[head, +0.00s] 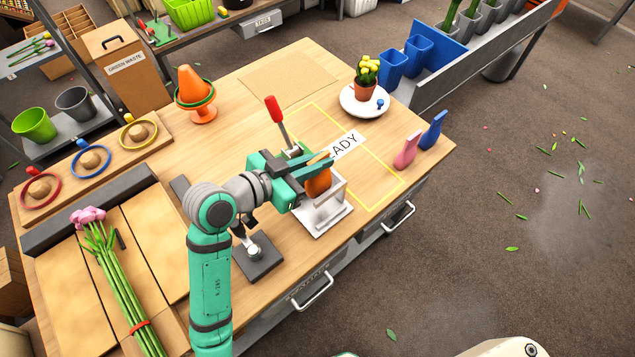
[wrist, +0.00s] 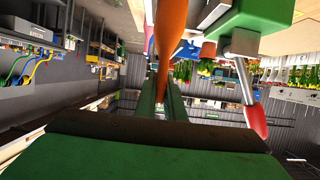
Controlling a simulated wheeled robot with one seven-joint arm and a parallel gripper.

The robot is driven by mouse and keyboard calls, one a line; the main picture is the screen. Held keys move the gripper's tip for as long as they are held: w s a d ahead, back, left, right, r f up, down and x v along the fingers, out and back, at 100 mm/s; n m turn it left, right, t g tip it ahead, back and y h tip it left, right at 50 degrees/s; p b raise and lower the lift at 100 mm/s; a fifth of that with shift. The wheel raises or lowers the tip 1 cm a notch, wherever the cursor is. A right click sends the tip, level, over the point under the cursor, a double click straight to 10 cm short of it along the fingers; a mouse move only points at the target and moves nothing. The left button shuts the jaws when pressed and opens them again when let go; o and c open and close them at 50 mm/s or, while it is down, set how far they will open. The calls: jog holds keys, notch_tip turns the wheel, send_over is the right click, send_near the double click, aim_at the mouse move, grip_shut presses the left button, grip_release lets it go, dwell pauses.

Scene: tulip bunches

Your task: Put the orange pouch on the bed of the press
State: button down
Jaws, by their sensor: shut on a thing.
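The orange pouch (head: 319,183) is between the fingers of my gripper (head: 312,178), which is shut on it. In the wrist view the pouch (wrist: 171,32) shows as an orange strip at the top, beyond the green fingers. The press has a green head (head: 268,166) and a lever with a red handle (head: 274,109). A pale metal stand with a flat base (head: 322,218) is under the pouch and seems to be the lower part of the press. My gripper hides part of it, and I cannot tell whether the pouch touches it.
A yellow-outlined area with a READY sign (head: 347,145) lies to the right. Pink (head: 407,151) and blue (head: 433,130) pouches stand beyond it. A plate with a flowerpot (head: 364,100) is behind. A grey block with a knob (head: 257,258) sits near the front edge.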

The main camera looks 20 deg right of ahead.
aim_at(319, 184)
jog(key=shift+f, duration=4.4)
jog(key=shift+f, duration=0.1)
jog(key=c, duration=2.1)
grip_release()
jog(key=shift+a, duration=0.15)
jog(key=v, duration=1.2)
jog(key=shift+d, duration=0.2)
